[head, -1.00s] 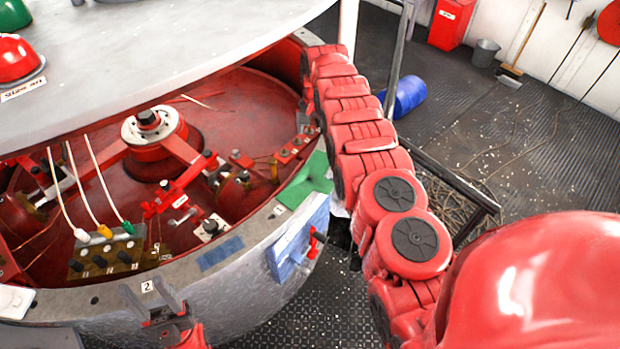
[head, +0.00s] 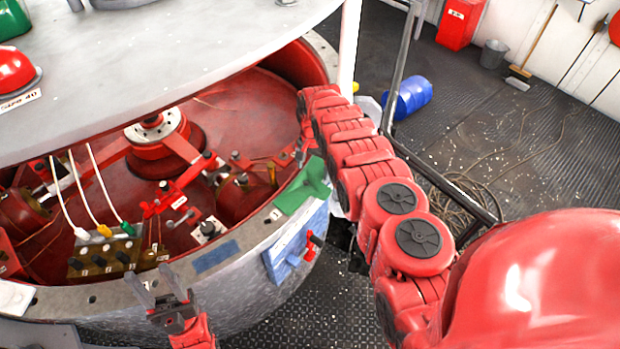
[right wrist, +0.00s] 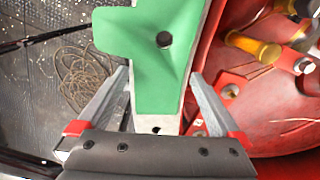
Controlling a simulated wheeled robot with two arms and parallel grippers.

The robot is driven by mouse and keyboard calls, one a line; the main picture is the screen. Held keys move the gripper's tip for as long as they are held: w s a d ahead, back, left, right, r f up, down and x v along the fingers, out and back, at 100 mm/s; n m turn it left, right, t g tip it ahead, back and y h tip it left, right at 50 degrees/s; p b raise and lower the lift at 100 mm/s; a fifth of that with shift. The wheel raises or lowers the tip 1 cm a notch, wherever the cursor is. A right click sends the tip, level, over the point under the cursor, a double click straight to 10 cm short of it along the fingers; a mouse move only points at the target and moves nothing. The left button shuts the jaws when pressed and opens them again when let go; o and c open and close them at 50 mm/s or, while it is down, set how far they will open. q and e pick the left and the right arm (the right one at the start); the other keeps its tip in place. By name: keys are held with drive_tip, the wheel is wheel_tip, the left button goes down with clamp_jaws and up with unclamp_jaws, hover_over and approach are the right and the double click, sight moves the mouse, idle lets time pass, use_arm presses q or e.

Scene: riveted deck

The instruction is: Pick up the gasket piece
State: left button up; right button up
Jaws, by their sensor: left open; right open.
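The gasket piece appears to be the flat green piece (head: 303,188) lying on the grey rim of the round red housing in the head view. In the right wrist view the green piece (right wrist: 140,45) has a dark round spot near its middle and lies over the pale rim. My right gripper (right wrist: 158,75) is open, with one finger on each side of the green piece's near part; I cannot tell whether they touch it. In the head view my right gripper is mostly hidden by its own arm. My left gripper (head: 157,283) is open and empty by the housing's front rim.
A blue block with a red handle (head: 290,250) sits on the housing's outer side. A blue patch (head: 217,256) lies on the rim. Inside the housing are red levers and a terminal block (head: 103,252) with wires. A dark rail (head: 455,185) stands right of the housing.

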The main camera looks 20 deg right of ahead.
drive_tip(key=shift+w+d+f, duration=0.1)
drive_tip(key=shift+d+f, duration=0.15)
drive_tip(key=shift+f, duration=0.25)
drive_tip(key=shift+a+r, duration=0.1)
drive_tip(key=shift+a, duration=0.2)
drive_tip(key=shift+d, duration=0.15)
drive_tip(key=shift+c, duration=1.4)
drive_tip(key=c, duration=0.8)
drive_tip(key=shift+r, duration=0.15)
